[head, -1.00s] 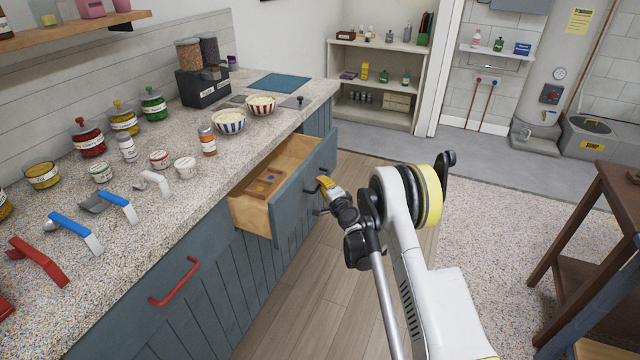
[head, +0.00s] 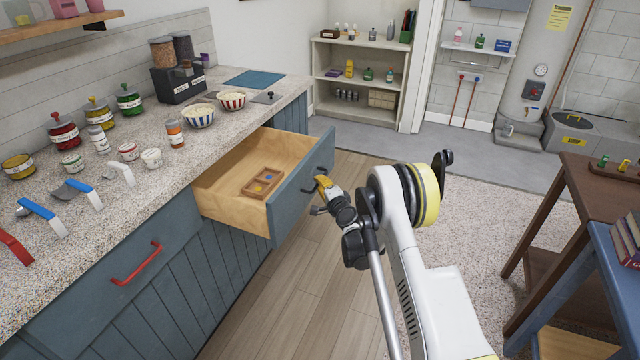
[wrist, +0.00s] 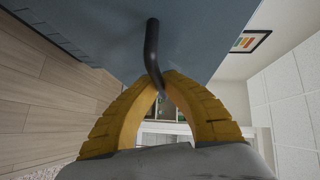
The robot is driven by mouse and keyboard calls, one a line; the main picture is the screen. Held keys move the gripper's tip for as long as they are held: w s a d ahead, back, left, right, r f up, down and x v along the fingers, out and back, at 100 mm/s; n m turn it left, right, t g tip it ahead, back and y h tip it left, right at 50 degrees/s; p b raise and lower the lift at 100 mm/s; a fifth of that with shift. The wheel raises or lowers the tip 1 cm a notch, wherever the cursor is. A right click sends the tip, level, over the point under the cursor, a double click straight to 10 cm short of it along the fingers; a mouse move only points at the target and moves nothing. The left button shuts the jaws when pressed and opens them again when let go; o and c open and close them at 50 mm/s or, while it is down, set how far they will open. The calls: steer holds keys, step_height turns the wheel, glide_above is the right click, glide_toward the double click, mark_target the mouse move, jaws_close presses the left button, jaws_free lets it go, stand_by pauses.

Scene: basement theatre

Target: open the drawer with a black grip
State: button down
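The blue drawer (head: 288,208) stands well out from the counter front, its pale wood inside showing in the head view. A small wooden tray (head: 249,188) with a blue and a yellow spot lies in it. The black grip (wrist: 152,45) is a curved bar on the drawer's front, clear in the wrist view. My gripper (head: 322,183) is at this grip. In the wrist view its yellow fingers (wrist: 166,78) close together around the lower end of the bar. The exact contact is partly hidden by the fingers.
A closed drawer with a red handle (head: 136,264) is nearer on the same counter (head: 110,210). Jars, bowls and scoops stand on the counter top. A brown table (head: 590,180) stands at the right. The wooden floor (head: 290,300) beside the drawer is clear.

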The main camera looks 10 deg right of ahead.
steer(key=c, duration=1.5)
jaws_free()
steer(key=shift+d, duration=0.2)
steer(key=shift+a, duration=0.1)
steer(key=s+d+r, duration=0.1)
steer(key=s, duration=0.6)
steer(key=shift+s, duration=0.2)
